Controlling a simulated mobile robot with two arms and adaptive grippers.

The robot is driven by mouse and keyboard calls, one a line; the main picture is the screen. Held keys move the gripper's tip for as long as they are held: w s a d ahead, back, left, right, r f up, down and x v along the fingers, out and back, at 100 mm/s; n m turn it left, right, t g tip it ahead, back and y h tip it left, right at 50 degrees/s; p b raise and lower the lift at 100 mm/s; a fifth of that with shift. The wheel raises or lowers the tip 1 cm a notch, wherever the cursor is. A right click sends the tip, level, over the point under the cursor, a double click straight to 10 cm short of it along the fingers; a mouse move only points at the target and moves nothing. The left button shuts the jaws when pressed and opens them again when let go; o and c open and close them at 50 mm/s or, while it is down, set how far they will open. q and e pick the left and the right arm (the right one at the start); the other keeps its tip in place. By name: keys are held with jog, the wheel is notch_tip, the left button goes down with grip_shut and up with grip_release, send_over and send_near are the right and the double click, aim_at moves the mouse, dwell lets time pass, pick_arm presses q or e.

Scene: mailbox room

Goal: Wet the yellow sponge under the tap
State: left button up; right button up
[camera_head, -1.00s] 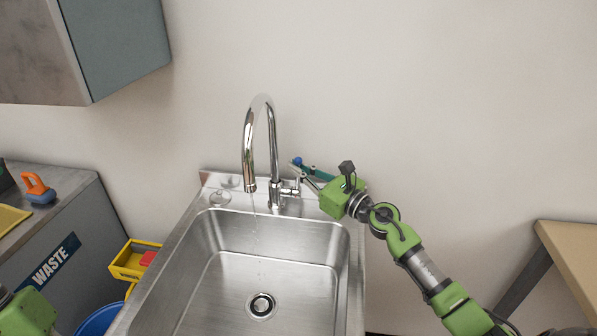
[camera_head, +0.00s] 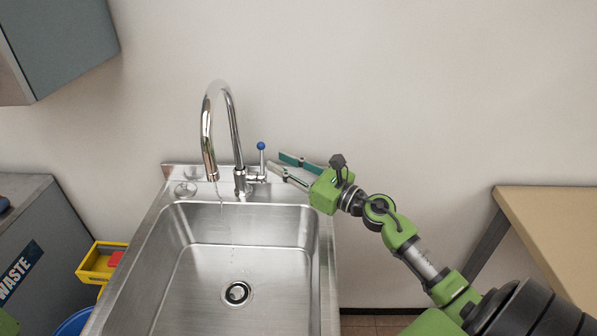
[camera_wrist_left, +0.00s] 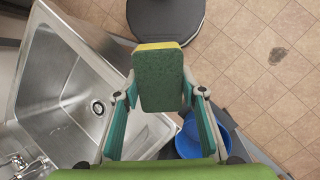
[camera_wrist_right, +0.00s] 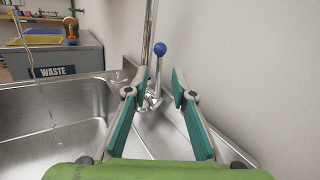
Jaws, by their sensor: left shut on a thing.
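The sponge (camera_wrist_left: 160,85) is dark green with a yellow edge, held upright in my left gripper (camera_wrist_left: 160,76) in the left wrist view. The sink and floor lie beyond it. The chrome tap (camera_head: 209,140) stands at the back of the sink; a thin stream of water (camera_head: 220,197) falls from its spout. Its lever with a blue knob (camera_head: 261,146) stands upright on the right of the tap and also shows in the right wrist view (camera_wrist_right: 160,49). My right gripper (camera_head: 277,163) is open and empty just right of the lever, its fingers apart.
The steel sink basin (camera_head: 215,262) is empty, with a drain (camera_head: 237,292). At left are a grey waste cabinet (camera_head: 40,225), a yellow bin (camera_head: 97,263) and a blue bucket (camera_wrist_left: 188,138). A wooden table (camera_head: 550,225) stands at right.

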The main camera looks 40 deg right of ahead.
jog(key=v, duration=0.5)
jog(key=shift+s, duration=0.15)
jog(key=shift+f, duration=0.15)
dwell(0.4)
